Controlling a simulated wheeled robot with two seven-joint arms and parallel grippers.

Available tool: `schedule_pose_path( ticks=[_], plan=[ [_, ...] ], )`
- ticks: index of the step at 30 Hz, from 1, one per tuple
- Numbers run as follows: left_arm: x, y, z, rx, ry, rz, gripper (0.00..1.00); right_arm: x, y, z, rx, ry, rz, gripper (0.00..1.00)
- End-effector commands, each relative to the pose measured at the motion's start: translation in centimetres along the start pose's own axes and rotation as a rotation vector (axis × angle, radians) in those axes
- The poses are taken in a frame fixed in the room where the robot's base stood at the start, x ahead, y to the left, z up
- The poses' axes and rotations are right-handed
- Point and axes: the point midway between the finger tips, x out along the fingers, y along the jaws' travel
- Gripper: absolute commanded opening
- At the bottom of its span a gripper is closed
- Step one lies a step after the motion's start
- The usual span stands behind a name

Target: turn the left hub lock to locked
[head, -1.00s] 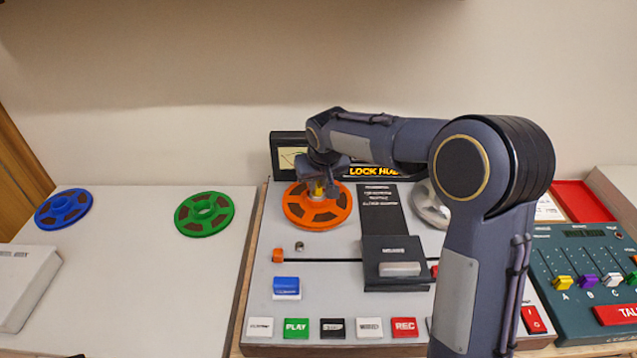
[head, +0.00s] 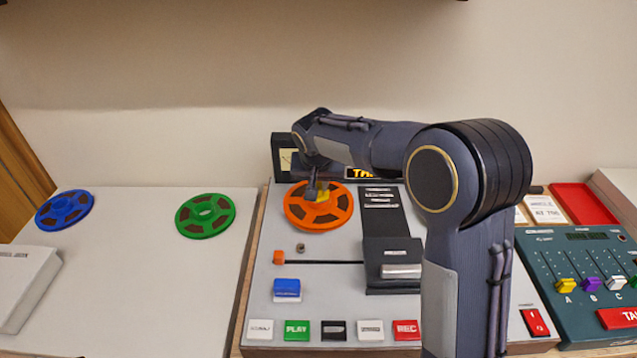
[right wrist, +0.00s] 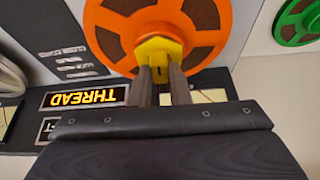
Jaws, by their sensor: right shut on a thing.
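The left hub lock is a yellow knob (right wrist: 159,52) at the centre of the orange reel (head: 333,219). In the right wrist view the orange reel (right wrist: 205,16) lies flat under the knob. My right gripper (right wrist: 161,70) is shut on the knob, with one finger on each side of it. In the head view the gripper (head: 318,190) stands over the reel's hub, and the knob (head: 322,195) is partly hidden by the fingers. My left gripper is not in view.
A lit sign reads THREAD (right wrist: 87,97) behind the reel. A dark head block (head: 392,255) stands right of the reel. A green reel (head: 205,215) and a blue reel (head: 64,210) lie on the left table. A mixer (head: 580,270) is at the right.

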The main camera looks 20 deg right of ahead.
Motion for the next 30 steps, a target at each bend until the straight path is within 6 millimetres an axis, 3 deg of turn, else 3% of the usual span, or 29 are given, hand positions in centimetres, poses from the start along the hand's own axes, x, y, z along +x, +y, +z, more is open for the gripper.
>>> schedule_pose_path(
  ticks=[3, 4, 8, 19, 30],
  plan=[
    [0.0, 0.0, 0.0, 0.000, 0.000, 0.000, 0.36, 0.0, 0.0, 0.0, 0.000, 0.000, -0.001, 0.00],
    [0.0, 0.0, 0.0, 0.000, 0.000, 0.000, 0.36, 0.0, 0.0, 0.0, 0.000, 0.000, -0.001, 0.20],
    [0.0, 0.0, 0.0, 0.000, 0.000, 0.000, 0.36, 0.0, 0.0, 0.0, -0.001, 0.000, -0.001, 0.37],
    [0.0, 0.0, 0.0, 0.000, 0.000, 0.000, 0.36, -0.7, -0.1, 0.0, -0.002, 0.001, -0.002, 0.38],
    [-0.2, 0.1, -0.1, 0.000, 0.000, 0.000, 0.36, -6.5, -0.1, -0.1, -0.002, 0.003, -0.003, 0.38]
  ],
)
